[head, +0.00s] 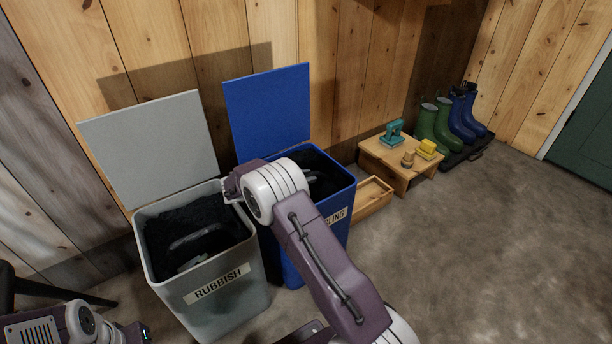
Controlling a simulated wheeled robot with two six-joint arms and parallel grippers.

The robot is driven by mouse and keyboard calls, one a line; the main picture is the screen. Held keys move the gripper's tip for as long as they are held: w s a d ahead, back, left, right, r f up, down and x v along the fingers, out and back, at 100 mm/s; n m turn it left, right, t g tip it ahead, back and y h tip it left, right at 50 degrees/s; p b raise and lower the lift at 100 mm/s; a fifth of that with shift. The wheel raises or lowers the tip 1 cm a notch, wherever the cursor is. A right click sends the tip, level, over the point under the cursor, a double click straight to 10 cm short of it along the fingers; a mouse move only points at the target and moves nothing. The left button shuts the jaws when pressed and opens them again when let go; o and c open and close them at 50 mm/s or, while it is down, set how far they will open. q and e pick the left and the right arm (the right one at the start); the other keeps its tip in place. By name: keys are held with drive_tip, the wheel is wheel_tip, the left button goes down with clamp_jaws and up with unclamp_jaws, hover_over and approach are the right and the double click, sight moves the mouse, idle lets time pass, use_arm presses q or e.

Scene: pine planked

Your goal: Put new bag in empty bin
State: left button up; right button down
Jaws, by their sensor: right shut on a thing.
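The grey bin (161,278), labelled RUBBISH, stands with its lid (150,145) up. Black bag material (205,218) lies inside it, with pale grey strips on top. The blue bin (283,262) stands close on its right, lid (267,105) up, also with dark bag material (318,165) inside. My right gripper (229,190) is at the grey bin's right back rim, shut on what looks like the black bag's edge; the grip itself is mostly hidden. My left arm's end (135,334) shows at the bottom left, its fingers not clear.
A low wooden stool (395,165) with brushes stands to the right, beside an open wooden box (371,197). Green boots (436,125) and blue boots (466,115) stand on a dark tray at the back. The floor at the right is clear. A plank wall stands close behind the bins.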

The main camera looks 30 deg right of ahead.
drive_tip(key=c, duration=1.2)
unclamp_jaws()
drive_tip(key=shift+s+a+f, duration=0.1)
drive_tip(key=shift+s+f, duration=0.2)
drive_tip(key=shift+f, duration=0.6)
drive_tip(key=r+p, duration=0.4)
drive_tip(key=r, duration=0.2)
drive_tip(key=shift+w+r, duration=0.2)
drive_tip(key=s+d+r+p, duration=0.5)
drive_tip(key=s+r, duration=0.1)
drive_tip(key=s, duration=0.4)
drive_tip(key=shift+s+d+r, duration=0.2)
